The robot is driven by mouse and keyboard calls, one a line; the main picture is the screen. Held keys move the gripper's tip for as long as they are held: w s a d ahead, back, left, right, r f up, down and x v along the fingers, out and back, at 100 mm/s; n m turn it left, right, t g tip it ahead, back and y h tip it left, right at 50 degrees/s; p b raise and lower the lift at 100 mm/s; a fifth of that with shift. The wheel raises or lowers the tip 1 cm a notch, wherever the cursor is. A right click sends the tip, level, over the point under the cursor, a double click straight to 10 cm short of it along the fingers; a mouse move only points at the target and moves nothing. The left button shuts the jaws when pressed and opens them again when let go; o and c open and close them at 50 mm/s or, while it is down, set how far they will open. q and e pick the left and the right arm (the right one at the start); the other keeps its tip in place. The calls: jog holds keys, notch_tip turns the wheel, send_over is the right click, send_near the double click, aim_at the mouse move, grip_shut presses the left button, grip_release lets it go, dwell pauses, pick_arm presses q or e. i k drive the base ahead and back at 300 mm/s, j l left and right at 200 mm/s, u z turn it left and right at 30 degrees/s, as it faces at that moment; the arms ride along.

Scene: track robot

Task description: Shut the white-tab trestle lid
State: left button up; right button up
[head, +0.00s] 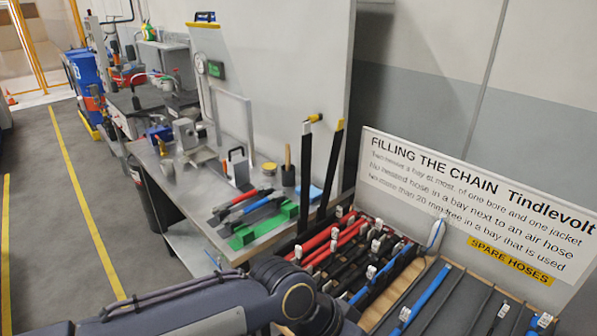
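Two black bars stand upright at the left end of the hose bays. My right gripper does not show.
A sign (480,200) stands behind the bays, above a rack of spare hoses (425,302). Open floor lies far left.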

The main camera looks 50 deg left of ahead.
aim_at(307, 137)
jog(key=k+j, duration=0.1)
jog(key=j, duration=0.95)
jog(key=k+j+z, duration=0.1)
jog(key=j, duration=0.4)
jog(key=k+j, duration=0.15)
jog(key=j, duration=0.9)
jog(key=k+j+z, duration=0.1)
jog(key=j, duration=0.45)
jog(key=k+j, duration=0.2)
jog(key=j, duration=0.3)
